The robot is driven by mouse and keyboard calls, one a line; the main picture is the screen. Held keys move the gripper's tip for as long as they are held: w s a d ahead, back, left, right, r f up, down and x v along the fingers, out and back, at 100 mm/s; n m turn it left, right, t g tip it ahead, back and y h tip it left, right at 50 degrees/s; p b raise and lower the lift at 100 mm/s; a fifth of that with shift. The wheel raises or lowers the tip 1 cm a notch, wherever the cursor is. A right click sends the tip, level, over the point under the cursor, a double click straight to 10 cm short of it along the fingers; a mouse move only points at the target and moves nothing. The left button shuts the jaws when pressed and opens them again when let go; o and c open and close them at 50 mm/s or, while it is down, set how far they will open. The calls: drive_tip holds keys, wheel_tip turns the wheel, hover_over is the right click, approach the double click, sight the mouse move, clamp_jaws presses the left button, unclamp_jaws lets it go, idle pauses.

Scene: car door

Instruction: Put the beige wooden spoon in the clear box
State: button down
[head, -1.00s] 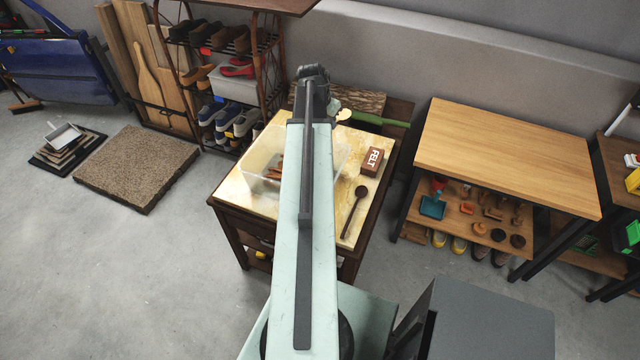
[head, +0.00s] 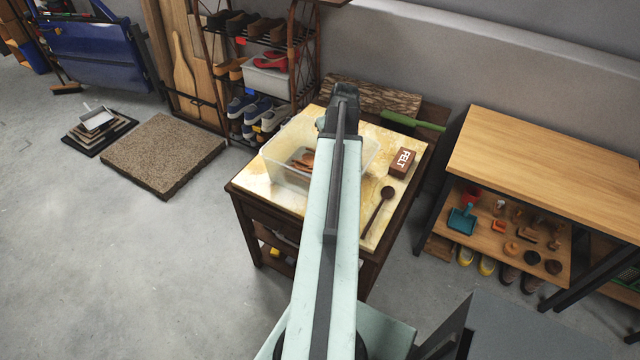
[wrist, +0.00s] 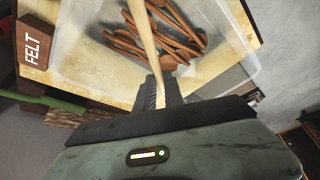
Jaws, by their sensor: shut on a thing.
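My gripper (wrist: 163,92) is shut on the beige wooden spoon (wrist: 146,36). In the wrist view the spoon's pale handle runs from the jaws up past the top edge over the clear box; its far part is out of frame. In the head view my gripper (head: 343,95) is at the back of the clear box (head: 284,176), and the spoon is hidden by my arm. The box stands on the small table and holds several brown wooden utensils (wrist: 172,30). The spoon's height above the box is hard to tell.
A brown felt block (head: 402,163) and a dark spoon (head: 379,216) lie on the small table (head: 408,195), right of the box. A green-handled item (head: 412,121) and a bark-edged board (head: 375,94) are behind. A wooden workbench (head: 560,165) stands to the right.

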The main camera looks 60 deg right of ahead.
drive_tip(key=w+a+f+n+t+y+b, duration=0.1)
drive_tip(key=w+a+f+n+y+b, duration=0.15)
drive_tip(key=w+f+n+b, duration=0.3)
drive_tip(key=n+b, duration=0.2)
drive_tip(key=b, duration=0.6)
approach(310, 172)
drive_tip(key=a+f, duration=0.1)
drive_tip(key=f, duration=0.1)
drive_tip(key=w+a+f, duration=0.1)
drive_tip(key=w+f, duration=0.1)
drive_tip(key=f, duration=0.1)
drive_tip(key=shift+a+f, duration=0.35)
drive_tip(key=shift+a, duration=0.05)
drive_tip(key=shift+r, duration=0.2)
drive_tip(key=shift+f, duration=0.15)
drive_tip(key=c, duration=1.5)
unclamp_jaws()
drive_tip(key=shift+o, duration=0.2)
